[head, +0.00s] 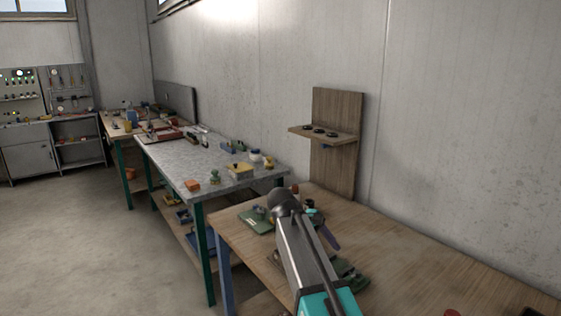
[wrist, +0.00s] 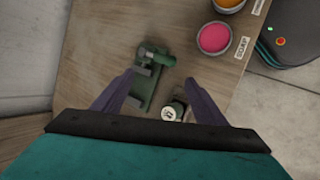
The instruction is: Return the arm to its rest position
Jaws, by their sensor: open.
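My arm reaches over the wooden workbench (head: 420,255) in the head view, with its grey link and dark rounded joint low in the middle. In the wrist view my gripper (wrist: 160,78) points down with its two purple fingers wide apart and nothing held between them. A green fixture (wrist: 150,85) lies on the bench below and between the fingers. A small round container with a pale top (wrist: 174,110) stands beside it, near the right finger. In the head view my arm hides part of the bench and some items on it.
In the wrist view, a pink pot (wrist: 214,38) and an orange pot (wrist: 229,4) stand near the bench edge, with a dark device (wrist: 288,38) beyond. In the head view, a wooden stand with a shelf (head: 338,110) rises at the wall. A grey-topped table (head: 185,160) stands left.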

